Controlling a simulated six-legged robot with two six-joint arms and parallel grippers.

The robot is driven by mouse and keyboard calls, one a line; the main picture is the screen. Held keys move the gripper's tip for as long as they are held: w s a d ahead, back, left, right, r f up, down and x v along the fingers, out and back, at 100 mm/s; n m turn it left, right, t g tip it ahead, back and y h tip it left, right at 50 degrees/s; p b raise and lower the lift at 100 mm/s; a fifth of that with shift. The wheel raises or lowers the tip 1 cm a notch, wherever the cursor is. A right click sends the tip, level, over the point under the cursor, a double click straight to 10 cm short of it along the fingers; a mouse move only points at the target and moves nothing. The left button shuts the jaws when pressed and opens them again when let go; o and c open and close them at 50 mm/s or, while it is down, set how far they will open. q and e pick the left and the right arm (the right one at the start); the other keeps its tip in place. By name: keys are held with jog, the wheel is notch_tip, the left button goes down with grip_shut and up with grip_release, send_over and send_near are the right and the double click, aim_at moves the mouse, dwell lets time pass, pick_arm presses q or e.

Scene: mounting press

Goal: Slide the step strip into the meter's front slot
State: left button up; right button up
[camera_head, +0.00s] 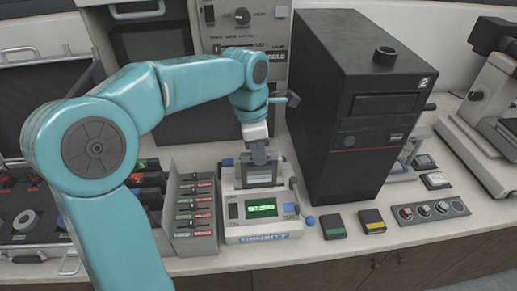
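The meter (264,231) is a white box with a lit green display and a blue label on its front, standing near the counter's front edge. My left gripper (259,158) points down over the back part of the meter, just above or against a grey upright block there. Its dark fingers are small and seen from behind the arm's side, so I cannot tell whether they are open or shut. I cannot make out the step strip or the front slot clearly. My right gripper is not in view.
A tall black machine (345,110) stands close right of the meter. A grey rack of labelled slots (192,215) stands close left. Green and yellow-marked blocks (372,221) and a panel of round dials (432,211) lie to the right. A microscope-like device (490,130) is far right.

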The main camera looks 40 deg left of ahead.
pick_arm(q)
jog(key=o, duration=0.5)
jog(key=shift+r, duration=0.15)
jog(key=r+p, duration=0.1)
jog(key=r, duration=0.4)
jog(key=s+a+r, duration=0.1)
jog(key=r, duration=0.4)
jog(key=r+p, duration=0.1)
jog(key=r, duration=0.5)
jog(key=shift+s+a+p, duration=0.15)
jog(key=shift+s+p, duration=0.1)
jog(key=shift+p, duration=0.05)
jog(key=shift+s, duration=0.1)
